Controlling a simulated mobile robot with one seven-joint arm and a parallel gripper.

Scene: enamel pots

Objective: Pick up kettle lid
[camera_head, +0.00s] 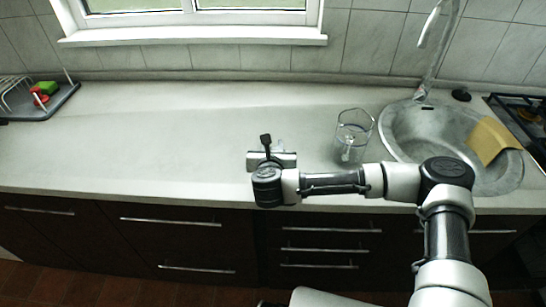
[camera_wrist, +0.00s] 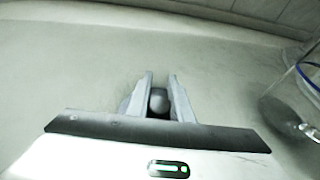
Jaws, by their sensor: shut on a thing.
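My gripper (camera_wrist: 161,80) is shut on a small rounded grey piece, which I take to be the knob of the kettle lid (camera_wrist: 158,101). The knob sits between the two fingers in the wrist view. Most of the lid is hidden by the fingers and the gripper body. In the head view my gripper (camera_head: 280,146) is over the counter, left of a clear glass vessel (camera_head: 353,135). This vessel, which may be the kettle, also shows at the right edge of the wrist view (camera_wrist: 298,92), with a blue rim, apart from my fingers.
The pale counter (camera_head: 170,130) is clear to the left. A round sink (camera_head: 408,130) with a tan cloth (camera_head: 492,140) and a tall faucet (camera_head: 425,45) lies right of the vessel. A dish rack (camera_head: 38,98) stands far left. The tiled wall and window are behind.

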